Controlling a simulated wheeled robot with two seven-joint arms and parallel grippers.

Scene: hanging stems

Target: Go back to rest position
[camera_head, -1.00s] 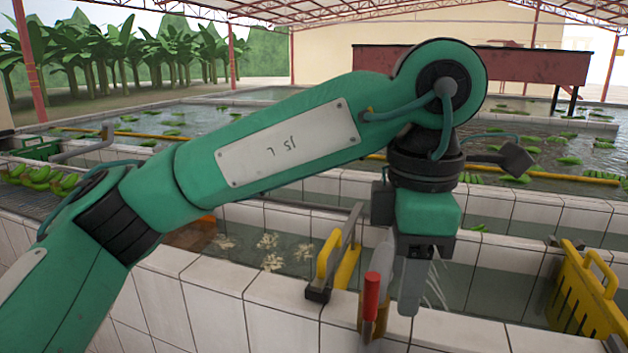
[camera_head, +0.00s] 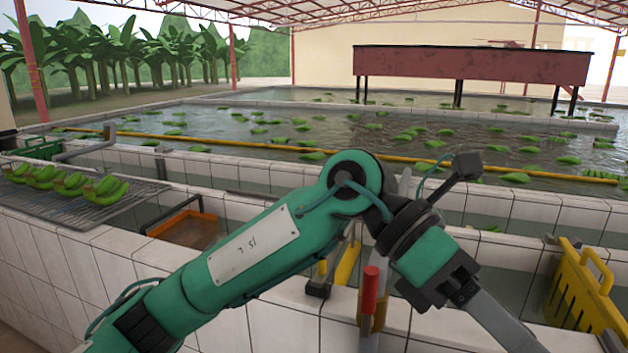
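My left arm comes in from the lower left, and its green wrist points down to the right. My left gripper (camera_head: 503,326) shows as grey fingers over the tiled front wall, right of the red-handled tool. The fingers overlap from this angle, so I cannot tell whether they are open or shut. I see nothing held in them. My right gripper is not in view.
The red-handled tool (camera_head: 370,291) stands in a holder on the tiled ledge. A yellow crate (camera_head: 582,295) is at the right. Green bananas (camera_head: 72,184) lie on a metal rack at the left. Water basins lie beyond.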

